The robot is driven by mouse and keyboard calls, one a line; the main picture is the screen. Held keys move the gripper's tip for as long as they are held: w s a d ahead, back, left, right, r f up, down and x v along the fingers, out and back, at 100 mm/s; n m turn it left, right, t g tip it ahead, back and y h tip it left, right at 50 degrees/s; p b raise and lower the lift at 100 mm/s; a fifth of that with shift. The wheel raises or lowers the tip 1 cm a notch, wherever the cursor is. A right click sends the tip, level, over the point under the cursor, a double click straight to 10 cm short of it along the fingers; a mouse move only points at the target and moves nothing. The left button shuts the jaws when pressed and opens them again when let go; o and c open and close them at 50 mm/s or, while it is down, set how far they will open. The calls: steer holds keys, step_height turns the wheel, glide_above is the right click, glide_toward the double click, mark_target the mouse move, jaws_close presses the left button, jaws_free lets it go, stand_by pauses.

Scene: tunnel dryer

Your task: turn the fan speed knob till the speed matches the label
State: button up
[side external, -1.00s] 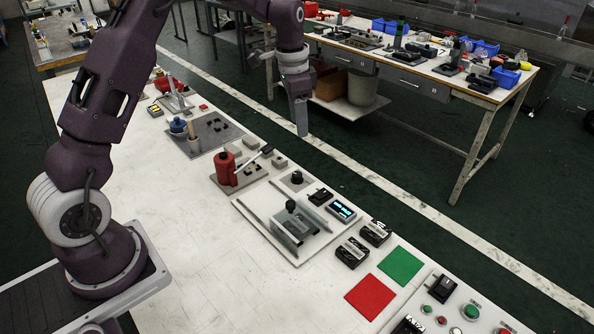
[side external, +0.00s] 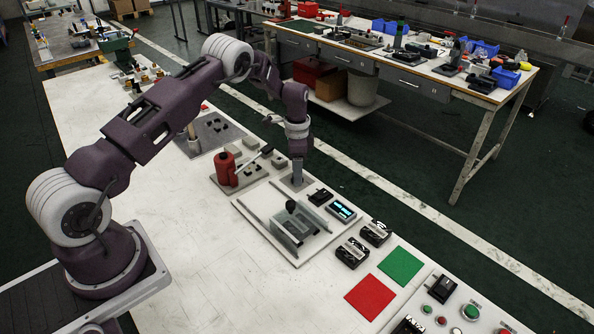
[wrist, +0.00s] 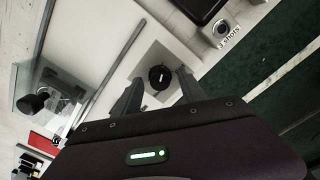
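The fan speed knob (wrist: 160,76) is a round black knob with a white pointer line, on a pale square plate (wrist: 142,62) in the wrist view. My gripper (wrist: 160,82) is open, with one finger on each side of the knob in that view. I cannot tell whether the fingers touch it or are level with it. In the side view my gripper (side external: 297,182) points straight down at the plate and hides the knob. A small display (side external: 342,210) shows lit cyan characters, too small to read. Small print (wrist: 229,39) shows in the wrist view; I cannot read it surely.
The dryer model (side external: 291,226) with clear walls stands close in front of the gripper. A black box (side external: 320,196) is just right of it. Red (side external: 370,297) and green (side external: 401,264) squares lie farther right.

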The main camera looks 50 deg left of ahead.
jaws_close()
steer(key=shift+n, duration=0.4)
steer(key=n, duration=0.8)
steer(key=shift+n, duration=0.3)
steer(key=n, duration=0.4)
steer(key=shift+n, duration=2.5)
